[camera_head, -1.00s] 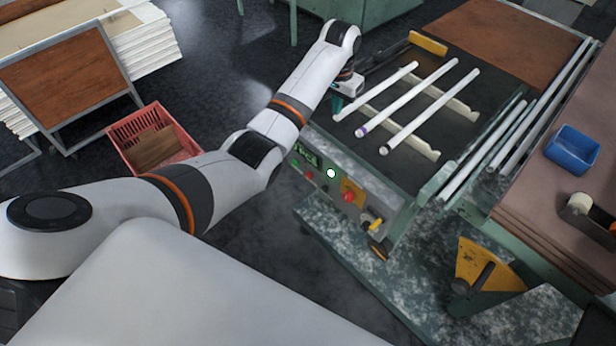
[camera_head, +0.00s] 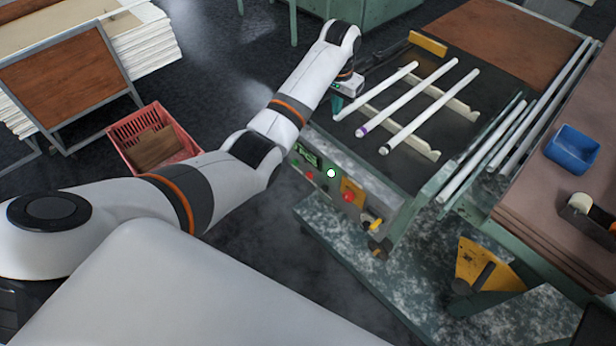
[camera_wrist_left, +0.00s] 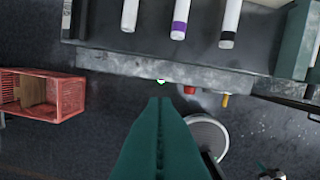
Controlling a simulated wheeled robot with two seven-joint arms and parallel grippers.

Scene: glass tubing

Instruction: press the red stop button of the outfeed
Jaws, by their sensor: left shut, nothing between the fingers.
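The outfeed's control panel (camera_head: 325,180) is on the near side of the machine. A red mushroom button (camera_head: 348,196) sits on a yellow plate there; a smaller red button (camera_head: 310,175) is to its left. A red button (camera_wrist_left: 189,90) also shows in the left wrist view, right of and beyond the fingertips. My left gripper (camera_head: 337,104) is at the machine's left edge, above and left of the panel, apart from the buttons. In the left wrist view its teal fingers (camera_wrist_left: 160,101) are shut and empty. My right gripper is out of view.
A lit white button (camera_head: 331,173) lies between the red ones, and a yellow knob (camera_head: 375,224) is at the lower right. Glass tubes (camera_head: 430,105) lie on supports on top. A red crate (camera_head: 150,137) stands on the floor at left.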

